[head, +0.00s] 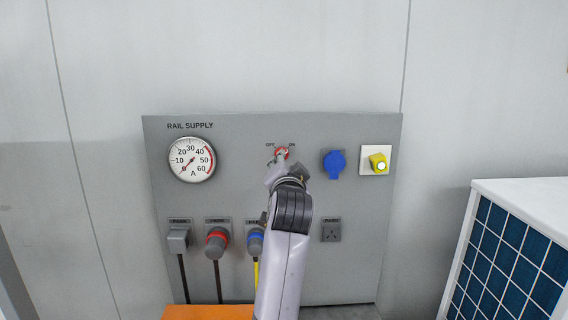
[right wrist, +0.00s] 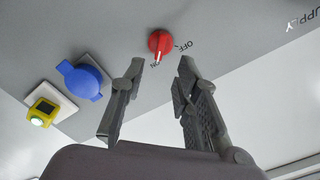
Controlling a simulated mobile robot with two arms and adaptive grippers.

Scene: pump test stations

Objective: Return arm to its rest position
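My right arm (head: 285,255) reaches up from the bottom middle of the head view to the panel. Its gripper (head: 280,168) is in front of the red rotary knob (head: 282,152) and partly hides it. In the right wrist view the two fingers of the gripper (right wrist: 161,72) are spread apart with nothing between them. The red knob (right wrist: 160,42) is just beyond the fingertips, apart from them. Its white mark points toward the ON label. My left gripper is not in view.
The grey RAIL SUPPLY panel (head: 365,220) carries a round gauge (head: 192,160), a blue cover (head: 335,163), a yellow switch with a lit button (head: 378,163) and a row of sockets with plugged cables. An orange surface (head: 207,312) is below. A white-framed unit (head: 525,200) stands at right.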

